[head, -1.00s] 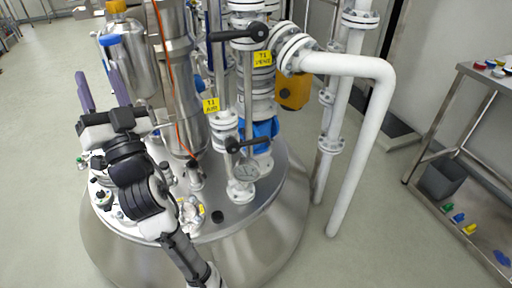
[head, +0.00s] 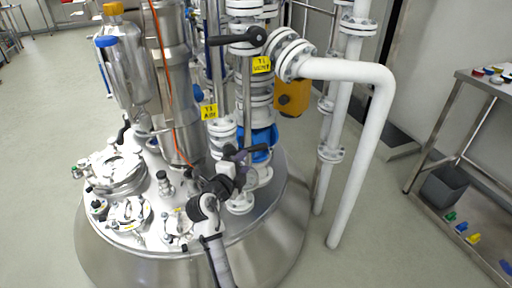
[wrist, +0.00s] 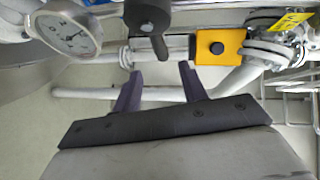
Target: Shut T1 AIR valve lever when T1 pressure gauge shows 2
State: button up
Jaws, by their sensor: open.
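The T1 AIR label (head: 209,111) is a yellow tag on a thin pipe above the valve. In the wrist view, the black valve lever (wrist: 148,14) points down toward my gripper, ahead of the fingertips and roughly between their lines. My gripper (wrist: 160,78) is open and empty, with a gap between it and the lever. In the head view, my gripper (head: 242,154) is at the lower valve and largely hides its lever. The round white pressure gauge (wrist: 68,33) is left of the lever in the wrist view; its needle reading is too small to tell surely.
A second black lever (head: 238,38) sits higher, beside another yellow T1 label (head: 261,65). A yellow box with a black button (wrist: 218,46) lies beyond. White pipes (head: 345,150) stand right of the steel vessel (head: 275,235). A side table (head: 470,160) is far right.

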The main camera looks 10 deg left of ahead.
aim_at(254, 150)
jog(key=p+x, duration=0.2)
jog(key=x, duration=0.8)
jog(key=shift+w, duration=0.25)
grip_shut()
jog(key=shift+a, duration=0.1)
